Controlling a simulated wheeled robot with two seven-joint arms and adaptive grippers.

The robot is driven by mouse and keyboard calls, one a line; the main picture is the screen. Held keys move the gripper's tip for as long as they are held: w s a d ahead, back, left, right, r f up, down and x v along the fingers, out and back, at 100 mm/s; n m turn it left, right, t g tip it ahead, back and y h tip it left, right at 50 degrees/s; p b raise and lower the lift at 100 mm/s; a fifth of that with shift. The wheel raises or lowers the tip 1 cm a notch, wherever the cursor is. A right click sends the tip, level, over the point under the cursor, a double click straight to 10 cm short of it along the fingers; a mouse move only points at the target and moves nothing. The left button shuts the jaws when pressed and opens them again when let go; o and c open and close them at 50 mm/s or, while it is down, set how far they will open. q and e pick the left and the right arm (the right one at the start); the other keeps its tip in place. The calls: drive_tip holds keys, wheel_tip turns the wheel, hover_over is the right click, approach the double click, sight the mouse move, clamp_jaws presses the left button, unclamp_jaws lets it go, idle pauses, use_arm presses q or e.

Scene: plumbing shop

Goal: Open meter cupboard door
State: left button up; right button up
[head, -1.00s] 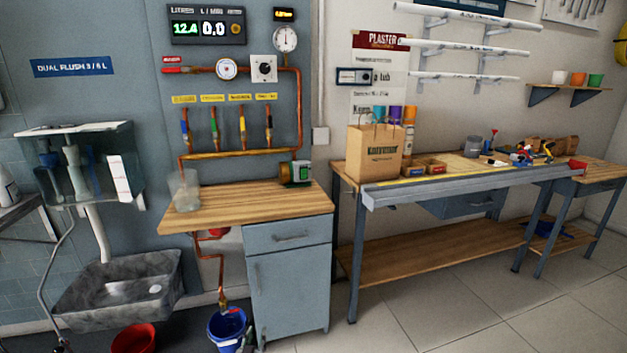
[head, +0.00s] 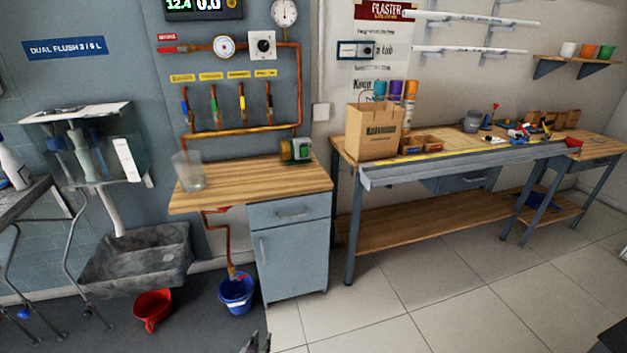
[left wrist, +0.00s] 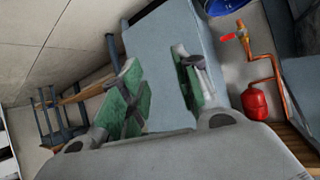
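The blue-grey meter cupboard stands under the wooden bench top. Its door (head: 295,265) looks shut, with a slim vertical handle (head: 264,250) near its left edge. A drawer (head: 289,212) with its own handle sits above the door. My left gripper (head: 258,344) just shows at the bottom edge of the head view, low in front of the cupboard and apart from it. In the left wrist view, its green-padded fingers (left wrist: 164,92) are spread with nothing between them. A blue-grey cupboard face (left wrist: 165,55) lies beyond them. My right gripper does not show.
A blue bucket (head: 237,292) stands left of the cupboard, under a copper pipe. A red bucket (head: 153,309) is farther left by the grey sink (head: 137,262). A workbench (head: 430,222) stands to the right. Tiled floor (head: 400,310) in front is clear.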

use_arm(q)
drive_tip(key=s+a+g+p, duration=0.2)
drive_tip(key=s+p, duration=0.6)
drive_tip(key=s, duration=0.8)
drive_tip(key=s+a+r+g+y+p, duration=0.1)
drive_tip(key=s+a+g+p, duration=0.2)
drive_tip(key=s+p, duration=0.6)
drive_tip(key=s+a+r+g+p, duration=0.1)
drive_tip(key=s+g+p, duration=0.4)
drive_tip(key=s, duration=1.7)
drive_tip(key=a+p, duration=0.1)
drive_tip(key=p, duration=0.2)
drive_tip(key=shift+s+a+r+m+g+p, duration=0.2)
drive_tip(key=shift+s+a+m+g+p, duration=0.1)
drive_tip(key=shift+s+p, duration=0.1)
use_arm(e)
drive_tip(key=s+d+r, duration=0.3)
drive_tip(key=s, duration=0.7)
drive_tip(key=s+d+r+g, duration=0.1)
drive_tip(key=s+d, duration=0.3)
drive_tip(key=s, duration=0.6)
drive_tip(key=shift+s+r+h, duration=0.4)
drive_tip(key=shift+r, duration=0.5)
use_arm(q)
drive_tip(key=shift+w, duration=0.15)
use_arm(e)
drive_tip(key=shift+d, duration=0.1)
